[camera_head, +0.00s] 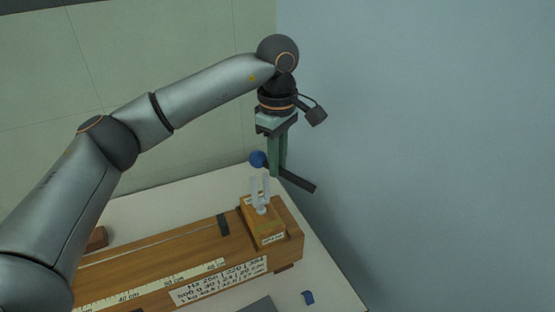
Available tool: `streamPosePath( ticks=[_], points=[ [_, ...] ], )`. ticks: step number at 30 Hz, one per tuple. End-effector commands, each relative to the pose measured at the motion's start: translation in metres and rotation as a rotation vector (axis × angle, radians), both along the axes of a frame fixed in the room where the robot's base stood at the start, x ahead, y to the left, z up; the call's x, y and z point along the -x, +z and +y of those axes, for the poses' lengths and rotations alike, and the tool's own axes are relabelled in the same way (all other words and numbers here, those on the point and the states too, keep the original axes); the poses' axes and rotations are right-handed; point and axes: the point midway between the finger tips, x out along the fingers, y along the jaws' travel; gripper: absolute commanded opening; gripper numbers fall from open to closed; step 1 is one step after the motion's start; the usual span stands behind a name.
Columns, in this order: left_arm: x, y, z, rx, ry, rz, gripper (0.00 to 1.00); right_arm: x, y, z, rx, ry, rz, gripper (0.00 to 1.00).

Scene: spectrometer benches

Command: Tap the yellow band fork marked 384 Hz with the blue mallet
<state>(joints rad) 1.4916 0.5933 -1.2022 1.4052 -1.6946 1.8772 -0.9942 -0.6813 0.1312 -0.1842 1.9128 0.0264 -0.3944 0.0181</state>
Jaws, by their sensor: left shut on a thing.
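My left gripper (277,170) points down above the right end of the wooden bench instrument. It is shut on the dark handle of the blue mallet (257,159). The mallet's round blue head is on the left of the fingers, and its handle (300,182) slopes down to the right. A pale grey two-pronged fork (261,197) stands upright on a small wooden block (264,228), just below the mallet head. The head looks close above the prongs; I cannot tell whether they touch. No yellow band or 384 Hz mark is readable. My right gripper is not in view.
The long wooden instrument (150,282) with a scale and printed labels lies along the white table (330,280). A small blue piece (307,297) and a dark grey flat thing (258,305) lie in front. A brown wooden thing (97,238) is at left. A wall stands behind.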

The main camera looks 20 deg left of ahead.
Motion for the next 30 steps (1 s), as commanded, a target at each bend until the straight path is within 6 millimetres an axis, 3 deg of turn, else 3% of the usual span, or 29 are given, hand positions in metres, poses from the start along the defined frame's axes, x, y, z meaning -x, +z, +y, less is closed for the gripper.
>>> streamPosePath(
  ticks=[10,17,30],
  points=[
    [0.000,-0.036,0.000,0.000,0.000,0.001,0.00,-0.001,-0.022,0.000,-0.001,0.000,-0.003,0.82],
    [0.000,-0.016,0.000,0.000,0.000,-0.001,0.00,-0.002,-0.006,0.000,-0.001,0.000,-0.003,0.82],
    [0.000,0.042,0.000,0.001,0.000,0.000,0.00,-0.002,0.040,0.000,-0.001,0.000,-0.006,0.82]
  ],
)
